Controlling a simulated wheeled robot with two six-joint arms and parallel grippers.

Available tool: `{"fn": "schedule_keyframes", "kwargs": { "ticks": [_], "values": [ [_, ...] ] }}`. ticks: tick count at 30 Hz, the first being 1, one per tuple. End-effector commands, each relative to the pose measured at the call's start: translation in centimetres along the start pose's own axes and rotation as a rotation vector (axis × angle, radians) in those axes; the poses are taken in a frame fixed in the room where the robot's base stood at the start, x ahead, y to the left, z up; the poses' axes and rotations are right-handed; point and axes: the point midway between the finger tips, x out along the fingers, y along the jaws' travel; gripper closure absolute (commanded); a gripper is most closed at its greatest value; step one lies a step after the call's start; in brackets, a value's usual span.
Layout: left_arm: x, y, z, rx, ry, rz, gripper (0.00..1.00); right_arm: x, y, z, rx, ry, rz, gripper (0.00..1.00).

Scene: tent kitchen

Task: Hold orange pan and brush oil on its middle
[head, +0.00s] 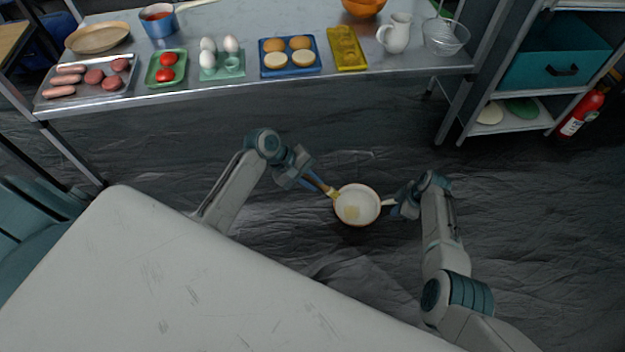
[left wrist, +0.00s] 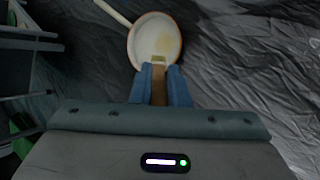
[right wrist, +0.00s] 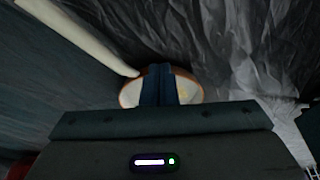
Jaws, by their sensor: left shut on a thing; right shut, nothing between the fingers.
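The pan (head: 369,200) has a cream inside and an orange-brown rim. It appears over the dark floor between my grippers, and what bears it is unclear. A pale yellow patch (head: 352,213) shows on its inside. My left gripper (head: 314,181) is shut on the brown handle of the brush (left wrist: 159,92), whose pale tip overlaps the pan's near edge in the left wrist view; contact is unclear. My right gripper (head: 397,208) is by the pan's pale handle (head: 387,202). In the right wrist view its fingers (right wrist: 159,84) are shut together, with the handle (right wrist: 85,35) passing to their left.
A metal table (head: 215,92) at the back bears a sausage tray (head: 128,88), tomatoes, eggs, buns, a white jug (head: 397,33) and a glass bowl (head: 446,38). A pale table (head: 170,285) fills the front left. A shelf stands right, with a fire extinguisher (head: 582,112).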

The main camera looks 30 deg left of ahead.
Motion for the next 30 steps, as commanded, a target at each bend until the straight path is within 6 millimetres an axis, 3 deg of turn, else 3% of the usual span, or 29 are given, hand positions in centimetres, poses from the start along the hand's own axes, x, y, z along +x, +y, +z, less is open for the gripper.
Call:
{"fn": "schedule_keyframes", "kwargs": {
  "ticks": [5, 24, 30],
  "values": [
    [0.0, 0.0, 0.0, 0.000, 0.000, 0.000, 1.00, -0.4, 0.1, -0.2, -0.001, 0.001, 0.001, 1.00],
    [0.0, 0.0, 0.0, 0.000, 0.000, 0.000, 1.00, -5.2, 0.0, -1.6, 0.000, 0.001, 0.001, 1.00],
    [0.0, 0.0, 0.0, 0.000, 0.000, 0.000, 1.00, -5.8, 0.0, -1.8, 0.000, 0.000, 0.001, 1.00]
  ]
}}
